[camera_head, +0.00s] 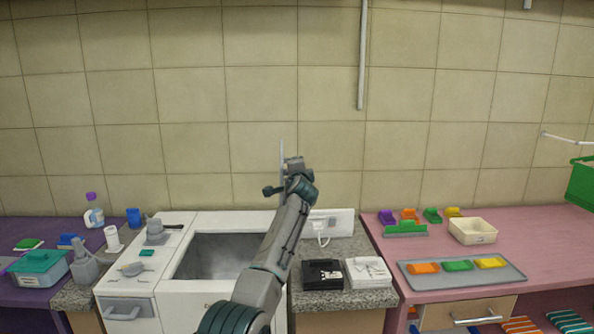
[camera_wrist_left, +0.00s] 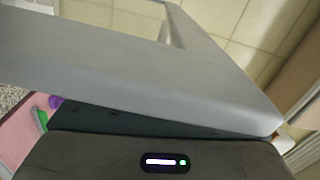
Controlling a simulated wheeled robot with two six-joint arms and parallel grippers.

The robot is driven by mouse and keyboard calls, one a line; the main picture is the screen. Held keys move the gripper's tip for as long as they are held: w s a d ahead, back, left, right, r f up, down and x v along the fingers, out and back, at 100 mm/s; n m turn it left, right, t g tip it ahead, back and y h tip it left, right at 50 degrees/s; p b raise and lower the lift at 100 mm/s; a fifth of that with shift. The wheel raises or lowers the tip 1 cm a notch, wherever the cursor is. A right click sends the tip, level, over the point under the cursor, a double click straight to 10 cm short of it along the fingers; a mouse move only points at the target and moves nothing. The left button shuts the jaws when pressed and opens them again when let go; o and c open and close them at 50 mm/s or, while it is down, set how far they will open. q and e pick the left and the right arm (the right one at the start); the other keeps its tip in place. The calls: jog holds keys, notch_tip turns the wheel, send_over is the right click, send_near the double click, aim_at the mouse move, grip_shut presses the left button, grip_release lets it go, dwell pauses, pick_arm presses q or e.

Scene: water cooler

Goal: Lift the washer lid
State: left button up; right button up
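The washer (camera_head: 190,295) is a white box left of centre in the head view, with its top open and its grey tub (camera_head: 215,262) exposed. The fingertips are not clear. My right gripper does not show.
A grey counter right of the washer holds a black box (camera_head: 322,274) and a white box (camera_head: 368,271). A pink table (camera_head: 540,245) with a tray (camera_head: 460,275) and a cream bin (camera_head: 472,231) is at right. Bottles and a teal-lidded box (camera_head: 38,266) are at left.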

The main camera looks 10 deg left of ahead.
pick_arm(q)
jog(key=shift+s, duration=0.15)
jog(key=b+v, duration=0.2)
jog(key=v, duration=0.8)
jog(key=shift+s+b, duration=0.3)
jog(key=shift+b, duration=0.05)
jog(key=shift+f, duration=0.1)
